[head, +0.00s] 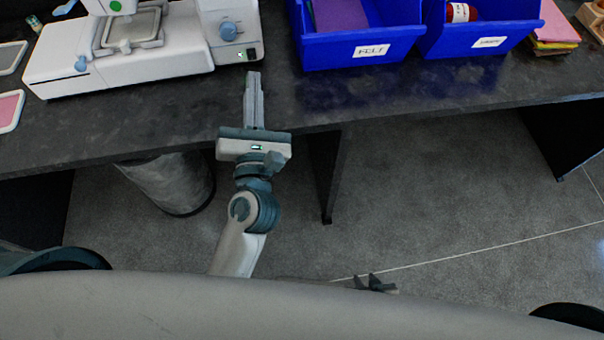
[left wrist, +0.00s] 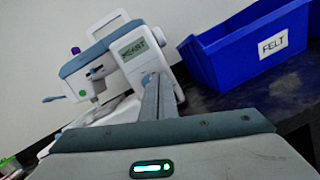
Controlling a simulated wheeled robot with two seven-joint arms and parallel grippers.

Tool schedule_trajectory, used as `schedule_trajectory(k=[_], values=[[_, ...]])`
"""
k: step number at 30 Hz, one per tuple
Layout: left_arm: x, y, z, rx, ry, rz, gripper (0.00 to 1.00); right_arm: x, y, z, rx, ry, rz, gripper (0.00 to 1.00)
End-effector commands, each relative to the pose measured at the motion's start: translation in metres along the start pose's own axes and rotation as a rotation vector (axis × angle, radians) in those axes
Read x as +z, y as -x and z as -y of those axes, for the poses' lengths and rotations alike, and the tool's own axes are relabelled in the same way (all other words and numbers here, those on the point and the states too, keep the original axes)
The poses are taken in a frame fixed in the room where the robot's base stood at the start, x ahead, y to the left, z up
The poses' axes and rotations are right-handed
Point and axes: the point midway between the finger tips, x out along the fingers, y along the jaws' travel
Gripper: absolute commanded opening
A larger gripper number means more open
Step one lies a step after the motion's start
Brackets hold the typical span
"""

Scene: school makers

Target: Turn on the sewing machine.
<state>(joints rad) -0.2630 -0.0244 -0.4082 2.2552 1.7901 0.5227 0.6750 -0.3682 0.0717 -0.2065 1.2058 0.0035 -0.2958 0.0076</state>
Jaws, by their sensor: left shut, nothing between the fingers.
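The white sewing machine (head: 130,65) stands on the dark table at the upper left, its top cut off by the frame. It also shows in the left wrist view (left wrist: 108,55), with a lit-looking display panel. A small black switch panel (head: 247,54) with a green mark sits low on its right end, below a blue-grey dial (head: 228,31). My left gripper (head: 253,76) is shut and empty, its fingertips just in front of that panel. I cannot tell whether they touch it. In the left wrist view the shut fingers (left wrist: 156,88) point at the machine. My right gripper (head: 375,284) shows only partly, low and away from the table.
A blue bin labelled FELT (head: 320,52) stands right of the machine, with another blue bin (head: 480,28) beside it. Stacked coloured sheets (head: 553,32) lie farther right. A grey cylindrical bin (head: 170,182) stands under the table. The tabletop before the blue bins is clear.

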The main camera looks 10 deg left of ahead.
Motion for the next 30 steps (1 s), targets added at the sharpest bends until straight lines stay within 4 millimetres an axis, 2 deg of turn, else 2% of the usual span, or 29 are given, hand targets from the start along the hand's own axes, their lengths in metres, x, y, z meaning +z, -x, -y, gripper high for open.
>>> schedule_trajectory(k=[9, 15, 23, 30], values=[[0.042, 0.015, 0.007, -0.067, -0.305, 0.228, 0.00, 0.000, 0.000, 0.000, 0.000, 0.000, 0.000, 0.31], [0.059, 0.030, 0.022, -0.127, -0.510, 0.356, 0.00, 0.000, 0.000, 0.000, 0.000, 0.000, 0.000, 0.31], [0.065, 0.054, 0.049, -0.226, -0.783, 0.503, 0.00, 0.000, 0.000, 0.000, 0.000, 0.000, 0.000, 0.31], [0.052, 0.079, 0.077, -0.343, -1.036, 0.618, 0.00, 0.000, 0.001, 0.000, 0.000, 0.000, 0.000, 0.31]])
